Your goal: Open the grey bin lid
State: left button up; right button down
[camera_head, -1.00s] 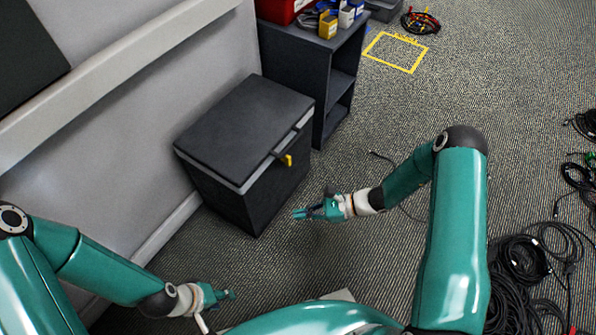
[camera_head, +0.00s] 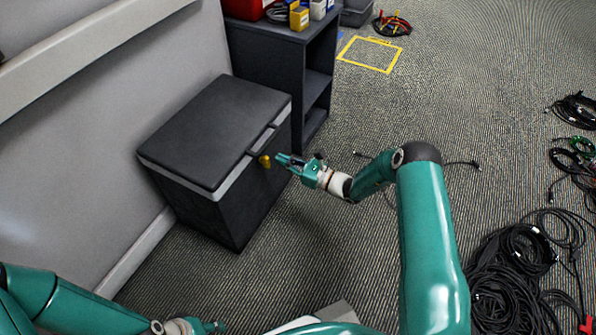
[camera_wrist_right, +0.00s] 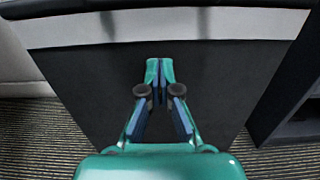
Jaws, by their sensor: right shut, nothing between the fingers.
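The grey bin (camera_head: 225,215) stands against the wall with its dark lid (camera_head: 213,130) shut flat on top. In the right wrist view the shut fingers (camera_wrist_right: 160,66) point at the dark front of the bin (camera_wrist_right: 90,80), below the light band. My left gripper (camera_head: 217,327) is at the bottom edge, its jaw state unclear.
A dark shelf unit (camera_head: 268,65) stands beyond the bin, with a red box and small yellow bins on top. A yellow floor outline (camera_head: 370,54) lies right of it. Black cable coils (camera_head: 510,265) lie at the right. Carpet in between is mostly clear.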

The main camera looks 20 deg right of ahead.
jog(key=shift+w+a+r+b, duration=0.1)
jog(key=shift+w+a+r, duration=0.15)
jog(key=shift+r, duration=0.4)
jog(key=shift+w+a+r+b, duration=0.15)
jog(key=shift+w+r, duration=0.05)
jog(key=shift+r, duration=0.5)
jog(key=shift+w+a+r+b, duration=0.1)
jog(key=shift+w+a+r, duration=0.15)
jog(key=shift+r, duration=0.4)
